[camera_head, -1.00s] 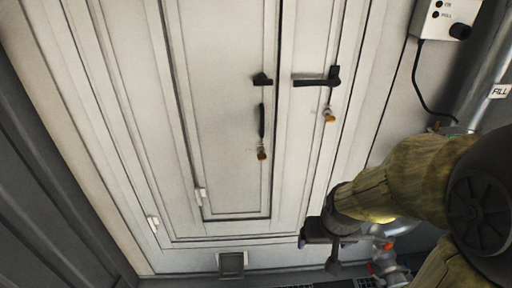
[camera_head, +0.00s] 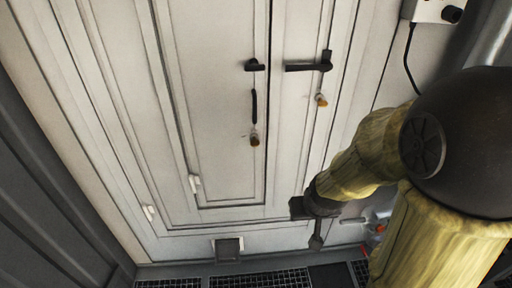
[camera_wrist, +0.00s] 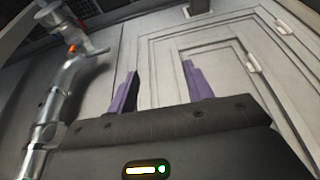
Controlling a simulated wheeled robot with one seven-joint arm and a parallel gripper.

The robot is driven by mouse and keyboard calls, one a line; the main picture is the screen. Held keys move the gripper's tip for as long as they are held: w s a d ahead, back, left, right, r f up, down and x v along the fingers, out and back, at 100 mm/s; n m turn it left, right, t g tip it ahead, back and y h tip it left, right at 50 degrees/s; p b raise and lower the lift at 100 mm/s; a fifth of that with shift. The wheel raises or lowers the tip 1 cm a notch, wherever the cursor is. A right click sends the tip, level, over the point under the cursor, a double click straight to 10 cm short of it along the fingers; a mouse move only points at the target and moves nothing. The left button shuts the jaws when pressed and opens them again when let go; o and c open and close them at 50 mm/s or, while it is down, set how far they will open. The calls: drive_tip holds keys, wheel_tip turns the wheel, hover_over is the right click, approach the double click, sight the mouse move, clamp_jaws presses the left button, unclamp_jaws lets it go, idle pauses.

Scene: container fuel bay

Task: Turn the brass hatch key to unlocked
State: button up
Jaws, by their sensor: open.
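Two small brass-coloured pieces show on the pale panelled doors in the head view. One (camera_head: 321,99) hangs below the dark lever handle (camera_head: 310,67) on the right. The other (camera_head: 255,139) is at the lower end of a dark vertical bar (camera_head: 254,105) on the left panel. I cannot tell which is the hatch key, or how it is turned. My gripper (camera_head: 308,214) is below and apart from both, near the bottom of the doors. In the wrist view its two purple fingers (camera_wrist: 160,82) are spread with nothing between them; no brass piece shows there.
A metal pipe (camera_wrist: 50,95) with a red-marked fitting stands at the left in the wrist view. A control box (camera_head: 432,10) with a hanging cable is at upper right. Floor grating (camera_head: 255,281) runs below the doors. Dark corrugated wall (camera_head: 50,190) is at left.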

drive_tip(key=w+a+f+t+y+p, duration=0.1)
drive_tip(key=w+a+f+t, duration=0.1)
drive_tip(key=w+a+t, duration=0.9)
drive_tip(key=t, duration=0.2)
drive_tip(key=shift+w+f+t, duration=0.25)
drive_tip(key=shift+w+t, duration=0.1)
drive_tip(key=shift+t, duration=0.05)
drive_tip(key=shift+a, duration=0.1)
drive_tip(key=p, duration=0.1)
approach(255, 143)
drive_tip(key=w, duration=0.7)
drive_tip(key=shift+w+a, duration=0.25)
drive_tip(key=shift+w, duration=0.15)
drive_tip(key=shift+f, duration=0.15)
